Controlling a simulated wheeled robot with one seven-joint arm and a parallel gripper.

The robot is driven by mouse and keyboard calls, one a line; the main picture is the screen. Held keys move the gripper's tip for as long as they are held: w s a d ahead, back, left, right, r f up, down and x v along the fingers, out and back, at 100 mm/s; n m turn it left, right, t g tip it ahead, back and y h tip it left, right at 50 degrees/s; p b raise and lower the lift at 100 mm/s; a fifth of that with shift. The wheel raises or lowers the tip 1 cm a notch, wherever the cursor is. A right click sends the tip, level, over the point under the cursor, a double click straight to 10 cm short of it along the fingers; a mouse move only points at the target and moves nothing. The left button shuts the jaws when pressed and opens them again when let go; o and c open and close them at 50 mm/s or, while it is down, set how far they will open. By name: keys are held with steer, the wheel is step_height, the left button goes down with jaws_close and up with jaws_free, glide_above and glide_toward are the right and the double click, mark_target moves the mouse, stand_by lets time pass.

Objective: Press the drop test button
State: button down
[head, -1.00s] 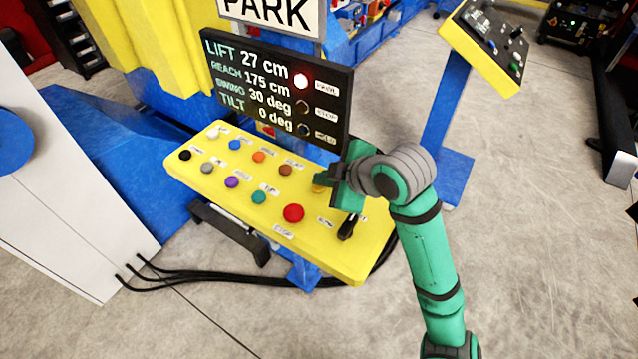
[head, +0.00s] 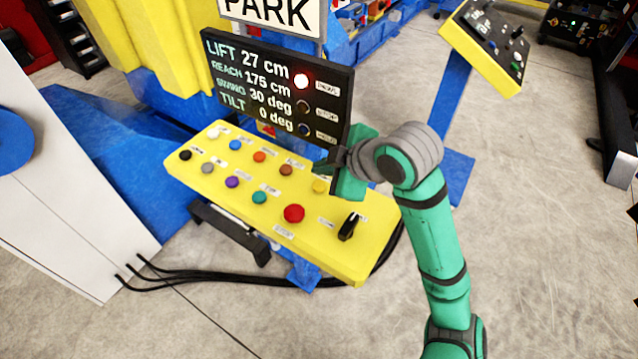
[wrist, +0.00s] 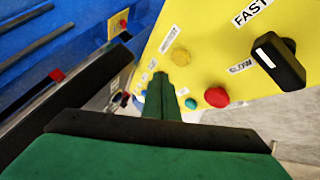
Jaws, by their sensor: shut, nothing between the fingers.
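The yellow control panel (head: 330,245) carries several coloured buttons with small white labels. The labels are too small or blurred for me to tell which is the drop test button. A yellow button (head: 319,186) sits near the panel's back edge and also shows in the wrist view (wrist: 182,56). A red button (head: 293,213), a teal one (head: 259,197) and a brown one (head: 286,170) are near it. My gripper (head: 332,168) is shut and empty, above the panel's back edge by the yellow and brown buttons. In the wrist view my fingers (wrist: 163,92) hide part of the panel.
A black display (head: 275,88) stands behind the panel, close to my gripper, with its top red lamp lit. A black selector knob (head: 349,226) stands on the panel's right, between FAST and SLOW labels in the wrist view. Cables lie on the floor.

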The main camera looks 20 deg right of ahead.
steer(key=shift+r, duration=1.45)
